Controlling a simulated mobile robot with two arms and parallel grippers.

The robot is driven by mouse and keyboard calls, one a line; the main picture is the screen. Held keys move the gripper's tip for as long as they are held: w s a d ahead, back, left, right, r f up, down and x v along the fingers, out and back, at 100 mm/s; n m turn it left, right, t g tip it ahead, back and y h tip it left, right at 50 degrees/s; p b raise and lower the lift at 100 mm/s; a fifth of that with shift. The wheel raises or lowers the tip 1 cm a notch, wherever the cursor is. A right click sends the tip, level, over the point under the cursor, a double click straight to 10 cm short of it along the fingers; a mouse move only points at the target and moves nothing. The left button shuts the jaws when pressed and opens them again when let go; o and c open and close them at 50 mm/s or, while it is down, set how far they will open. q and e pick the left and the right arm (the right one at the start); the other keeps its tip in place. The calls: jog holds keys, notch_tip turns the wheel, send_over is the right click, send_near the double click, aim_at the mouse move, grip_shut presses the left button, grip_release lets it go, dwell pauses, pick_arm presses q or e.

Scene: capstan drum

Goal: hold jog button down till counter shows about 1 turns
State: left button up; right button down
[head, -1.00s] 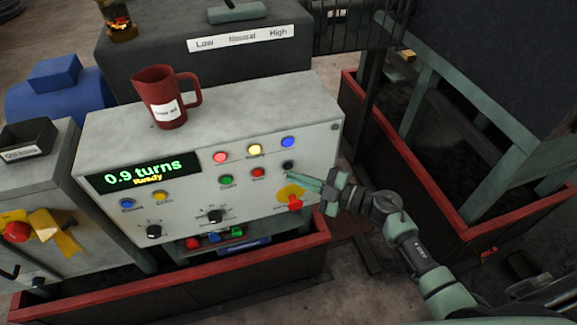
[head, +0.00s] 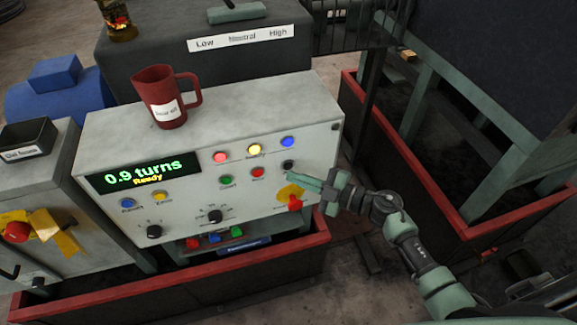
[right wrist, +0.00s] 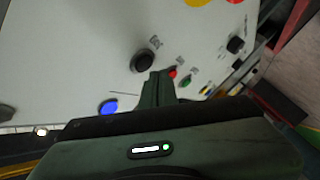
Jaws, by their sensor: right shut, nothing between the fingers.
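The control panel (head: 250,185) faces me. Its display (head: 145,170) reads "0.9 turns" in green with "Ready" below in yellow. A black round button (head: 288,166) sits at the right of the panel, right of the red button (head: 257,173). My left gripper is not in view.
A yellow-backed red switch (head: 294,199) is just below my right gripper. Red, yellow and blue lights (head: 254,149) line the panel's top. A dark red jug (head: 168,97) stands on top of the housing. A red-rimmed bin (head: 440,190) is at the right.

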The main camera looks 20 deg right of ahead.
jog(key=shift+w, duration=0.15)
jog(key=shift+w, duration=0.3)
jog(key=shift+w, duration=0.4)
dwell(0.9)
dwell(0.4)
jog(key=shift+s+p, duration=0.45)
jog(key=shift+s, duration=0.4)
jog(key=s+p, duration=0.2)
jog(key=s, duration=0.3)
